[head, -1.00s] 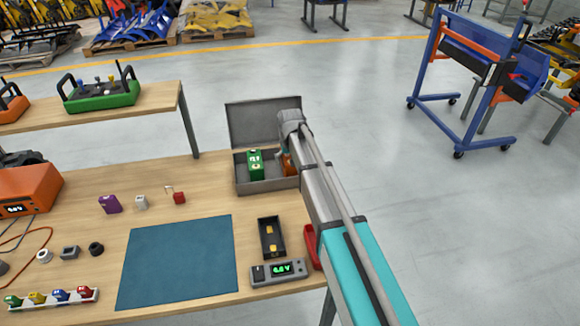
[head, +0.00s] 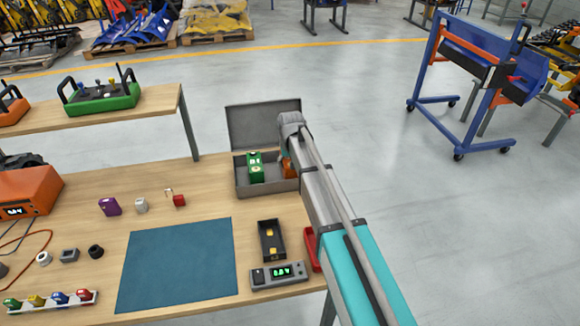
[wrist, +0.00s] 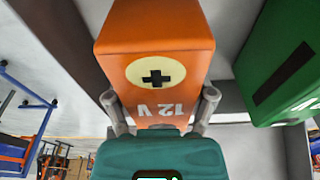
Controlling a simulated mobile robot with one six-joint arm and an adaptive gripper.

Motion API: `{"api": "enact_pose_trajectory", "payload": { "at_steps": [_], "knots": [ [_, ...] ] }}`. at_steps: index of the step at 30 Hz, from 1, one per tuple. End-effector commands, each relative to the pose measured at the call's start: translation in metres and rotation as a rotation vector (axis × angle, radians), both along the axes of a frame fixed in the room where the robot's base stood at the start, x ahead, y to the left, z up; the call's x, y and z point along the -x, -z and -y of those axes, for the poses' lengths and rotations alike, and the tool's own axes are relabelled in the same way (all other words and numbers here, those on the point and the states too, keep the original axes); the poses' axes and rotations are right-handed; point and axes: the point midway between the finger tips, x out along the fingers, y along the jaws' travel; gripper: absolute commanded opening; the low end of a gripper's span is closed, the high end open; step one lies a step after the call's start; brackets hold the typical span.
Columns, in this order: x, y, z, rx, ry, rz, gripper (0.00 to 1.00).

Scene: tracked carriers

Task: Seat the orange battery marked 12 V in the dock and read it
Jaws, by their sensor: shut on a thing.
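The orange battery (wrist: 155,40) marked 12 V, with a plus sign on a cream disc, fills the middle of the wrist view. My gripper (wrist: 160,108) is shut on it, one finger on each side. In the head view the orange battery (head: 289,168) shows only in part behind my arm, at the right of the open grey case (head: 262,190). I cannot tell whether it touches the case floor. The dock (head: 279,275), with a black bay (head: 264,240) and a lit green display, stands at the table's front right, its bay empty of any battery.
A green battery (head: 256,167) stands in the case, left of the orange one, and also shows in the wrist view (wrist: 285,60). A red tray (head: 313,248) lies right of the bay. A blue mat (head: 176,265) lies bare. Padlocks and small parts lie left.

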Motion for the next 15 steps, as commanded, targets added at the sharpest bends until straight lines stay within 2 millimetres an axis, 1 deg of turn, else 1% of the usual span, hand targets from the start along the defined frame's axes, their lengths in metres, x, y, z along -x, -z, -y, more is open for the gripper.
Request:
{"api": "enact_pose_trajectory", "payload": {
  "at_steps": [15],
  "knots": [
    [-0.0002,-0.0040,0.0000,0.001,0.000,0.000,0.10]
  ]
}}
